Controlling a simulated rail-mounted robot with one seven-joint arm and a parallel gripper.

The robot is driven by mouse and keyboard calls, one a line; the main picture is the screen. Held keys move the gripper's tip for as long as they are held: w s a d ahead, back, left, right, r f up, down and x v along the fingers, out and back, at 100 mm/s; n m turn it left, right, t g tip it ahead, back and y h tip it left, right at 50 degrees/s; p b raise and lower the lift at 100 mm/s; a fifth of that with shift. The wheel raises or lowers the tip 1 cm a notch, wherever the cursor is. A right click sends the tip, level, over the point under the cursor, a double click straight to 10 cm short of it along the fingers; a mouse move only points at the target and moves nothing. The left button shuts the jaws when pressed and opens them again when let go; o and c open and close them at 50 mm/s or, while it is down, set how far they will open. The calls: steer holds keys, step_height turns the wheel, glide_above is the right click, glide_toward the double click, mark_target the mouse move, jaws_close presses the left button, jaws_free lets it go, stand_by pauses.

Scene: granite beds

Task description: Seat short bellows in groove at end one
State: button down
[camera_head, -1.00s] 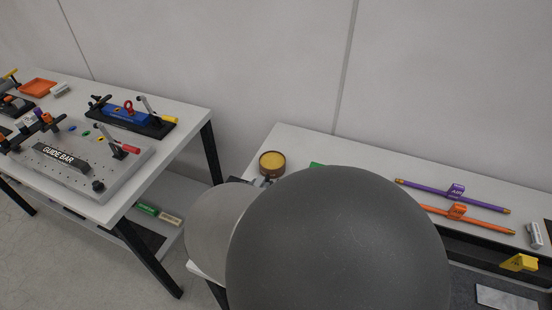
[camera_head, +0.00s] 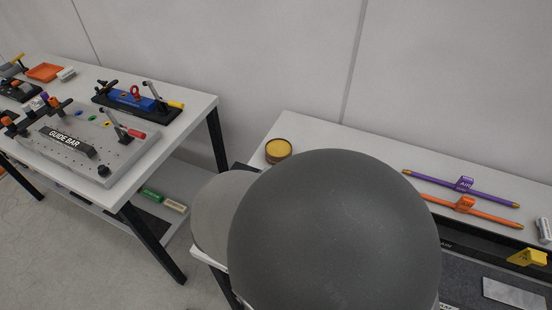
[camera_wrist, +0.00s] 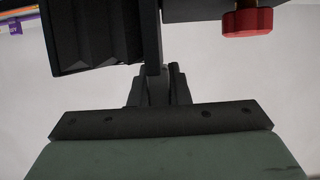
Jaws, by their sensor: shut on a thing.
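In the wrist view my gripper (camera_wrist: 157,90) is shut on a thin dark upright plate. A black ribbed block, which looks like the bellows (camera_wrist: 98,34), sits at the upper left beside that plate. A dark part with a red knob (camera_wrist: 247,21) is at the upper right; I cannot tell whether it is joined to the held piece. In the head view my arm hides the gripper and what it holds. I cannot make out the groove at end one in either view.
The right bench (camera_head: 325,137) bears a round yellow-topped container (camera_head: 278,150), a purple rod (camera_head: 435,182), an orange rod (camera_head: 490,217) and a yellow block (camera_head: 526,257). The left bench (camera_head: 190,108) bears a grey guide-bar plate (camera_head: 133,152) and a blue fixture (camera_head: 137,99). A gap separates the benches.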

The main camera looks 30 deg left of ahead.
steer(key=shift+f+b, duration=0.85)
steer(key=shift+f, duration=0.6)
steer(key=c, duration=1.3)
jaws_free()
steer(key=shift+s+r+p, duration=0.35)
steer(key=shift+s+p, duration=0.2)
steer(key=p+v, duration=0.2)
steer(key=v, duration=0.1)
steer(key=shift+s, duration=0.35)
steer(key=shift+s, duration=0.1)
